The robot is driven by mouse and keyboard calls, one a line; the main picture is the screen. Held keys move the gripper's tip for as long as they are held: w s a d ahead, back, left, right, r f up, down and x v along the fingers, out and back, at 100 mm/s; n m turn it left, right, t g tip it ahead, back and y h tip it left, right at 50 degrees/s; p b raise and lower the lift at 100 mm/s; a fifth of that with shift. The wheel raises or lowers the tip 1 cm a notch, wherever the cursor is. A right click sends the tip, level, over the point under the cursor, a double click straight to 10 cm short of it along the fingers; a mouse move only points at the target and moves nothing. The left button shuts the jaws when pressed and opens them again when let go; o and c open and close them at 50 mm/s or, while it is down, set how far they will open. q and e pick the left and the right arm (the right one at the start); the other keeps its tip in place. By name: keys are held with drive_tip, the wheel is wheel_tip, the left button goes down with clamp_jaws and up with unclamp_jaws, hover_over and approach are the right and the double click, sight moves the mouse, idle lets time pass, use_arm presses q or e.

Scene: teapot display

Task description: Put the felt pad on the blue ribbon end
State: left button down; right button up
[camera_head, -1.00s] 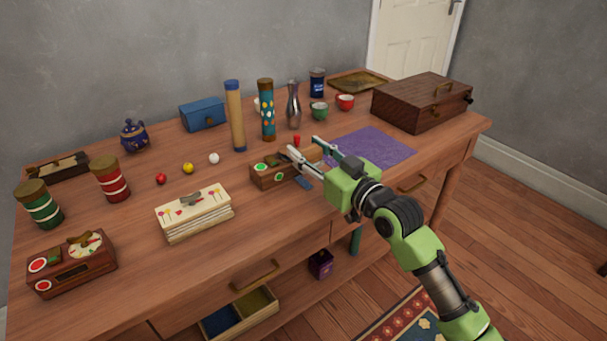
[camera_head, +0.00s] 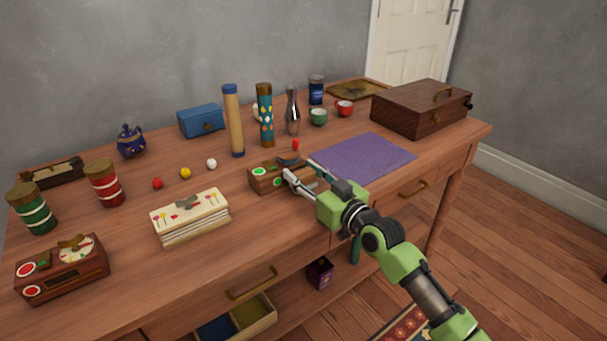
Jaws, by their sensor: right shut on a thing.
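My right gripper (camera_head: 301,177) is at the right end of a small wooden box (camera_head: 262,183) with green discs, near the table's front edge. Its fingers are close together around something small that they mostly hide. A dark bluish piece with a brown top (camera_head: 289,158) lies on the box, just behind the fingers. I cannot tell for certain which thing is the felt pad or the blue ribbon end. A flat purple cloth (camera_head: 365,158) lies to the right, behind the gripper. My left gripper is not in view.
A cream box (camera_head: 190,217) and a second wooden box with red discs (camera_head: 62,270) stand to the left. Tall cylinders (camera_head: 233,120) and a silver vase (camera_head: 292,112) stand behind. A large brown case (camera_head: 421,108) is at right. A drawer (camera_head: 240,318) is open below.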

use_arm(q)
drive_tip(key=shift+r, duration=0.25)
use_arm(e)
drive_tip(key=o, duration=1.1)
drive_tip(key=shift+f, duration=0.1)
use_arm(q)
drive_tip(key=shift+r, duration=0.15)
use_arm(e)
drive_tip(key=shift+r, duration=0.2)
use_arm(q)
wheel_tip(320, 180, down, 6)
drive_tip(key=p, duration=0.1)
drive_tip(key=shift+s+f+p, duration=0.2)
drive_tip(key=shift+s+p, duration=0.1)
use_arm(e)
drive_tip(key=v, duration=1.2)
